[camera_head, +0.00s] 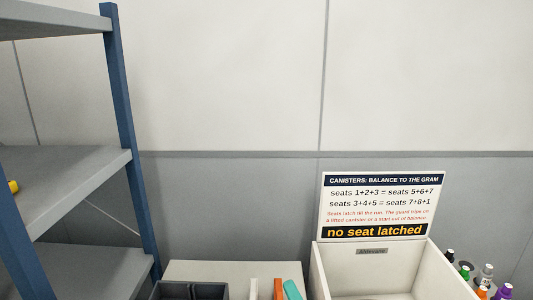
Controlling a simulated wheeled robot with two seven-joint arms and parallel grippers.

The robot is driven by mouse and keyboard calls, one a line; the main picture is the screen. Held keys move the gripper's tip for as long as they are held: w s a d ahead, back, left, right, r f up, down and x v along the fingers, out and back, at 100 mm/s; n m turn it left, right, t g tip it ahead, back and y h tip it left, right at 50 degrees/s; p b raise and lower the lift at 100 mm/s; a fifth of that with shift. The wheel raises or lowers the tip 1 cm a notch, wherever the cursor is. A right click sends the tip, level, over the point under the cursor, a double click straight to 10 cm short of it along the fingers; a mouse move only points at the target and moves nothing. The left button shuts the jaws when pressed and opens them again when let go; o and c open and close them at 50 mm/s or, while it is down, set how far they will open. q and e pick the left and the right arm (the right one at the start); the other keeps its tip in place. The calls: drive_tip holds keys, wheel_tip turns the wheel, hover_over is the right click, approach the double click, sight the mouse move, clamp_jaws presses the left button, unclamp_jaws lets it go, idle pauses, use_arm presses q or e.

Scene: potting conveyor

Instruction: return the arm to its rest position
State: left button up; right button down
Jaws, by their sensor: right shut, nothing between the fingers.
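Neither of my arms nor my grippers shows in the head view. The view looks across at a wall with a sign (381,205) that lists canister seat sums and reads "no seat latched" in orange on its dark bottom strip. Below the sign is an open white box-like housing (452,275) with a small grey label (372,251) on its inner back wall. Its floor is mostly cut off by the bottom edge.
A blue-posted grey shelf (75,180) stands at the left with a yellow object (13,186) on it. A pale surface (222,270) carries a dark bin (190,291), an orange item (278,289) and a teal item (292,290). Several small bottles (486,275) stand at right.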

drive_tip(key=s+d+f+m+g+h, duration=0.5)
drive_tip(key=d+f+m+g+h, duration=0.3)
drive_tip(key=d+f+m, duration=0.65)
drive_tip(key=s+d+f+m+g, duration=0.1)
drive_tip(key=s+f+m+g, duration=0.3)
drive_tip(key=s, duration=0.5)
drive_tip(key=s+f+m+g, duration=0.4)
drive_tip(key=s, duration=0.5)
wheel_tip(320, 180, down, 30)
drive_tip(key=s+g+b, duration=0.1)
drive_tip(key=s+b, duration=0.1)
drive_tip(key=s+d+f+g, duration=0.1)
drive_tip(key=s+d+f, duration=0.2)
drive_tip(key=s+f, duration=1.2)
drive_tip(key=shift+n, duration=0.25)
